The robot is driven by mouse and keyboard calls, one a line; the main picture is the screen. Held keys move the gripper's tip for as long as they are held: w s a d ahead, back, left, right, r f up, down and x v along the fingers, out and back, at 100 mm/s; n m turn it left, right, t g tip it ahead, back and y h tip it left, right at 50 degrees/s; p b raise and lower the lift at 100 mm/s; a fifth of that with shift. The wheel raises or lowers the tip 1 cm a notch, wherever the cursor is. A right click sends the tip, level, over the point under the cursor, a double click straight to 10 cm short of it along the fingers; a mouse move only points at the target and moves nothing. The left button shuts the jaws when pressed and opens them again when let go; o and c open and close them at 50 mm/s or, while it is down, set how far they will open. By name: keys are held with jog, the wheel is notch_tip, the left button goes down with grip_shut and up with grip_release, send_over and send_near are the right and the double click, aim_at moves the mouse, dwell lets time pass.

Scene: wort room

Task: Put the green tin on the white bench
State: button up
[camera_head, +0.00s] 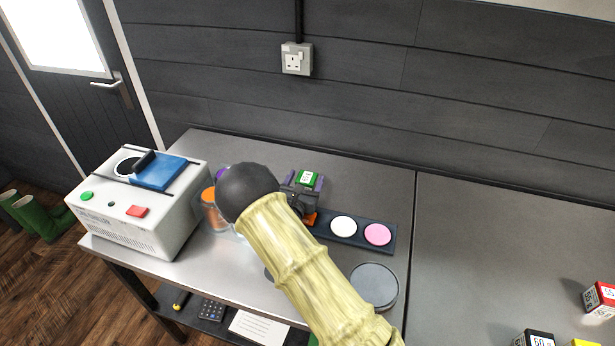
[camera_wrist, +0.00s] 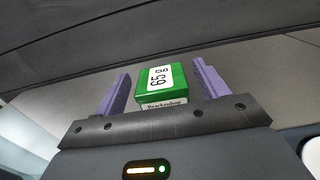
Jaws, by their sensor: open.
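The green tin (camera_head: 308,177) has a white label and sits towards the back of the grey metal bench, behind the dark strip of discs. It also shows in the wrist view (camera_wrist: 161,82), its label reading 65 g. My gripper (camera_head: 304,184) is at the tin, with its purple fingers (camera_wrist: 162,85) open on either side of it. A gap shows between the tin and each finger. My arm and dark wrist hide part of the bench in front. I cannot make out a white bench in either view.
A white machine (camera_head: 140,215) with a blue lid stands at the left. A dark strip (camera_head: 361,230) holds a white and a pink disc, and a round grey plate (camera_head: 374,286) lies in front. An orange-topped jar (camera_head: 213,212) is left of my wrist. Small boxes (camera_head: 598,300) stand far right.

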jog(key=b+v, duration=0.1)
jog(key=v, duration=0.8)
jog(key=shift+s, duration=0.2)
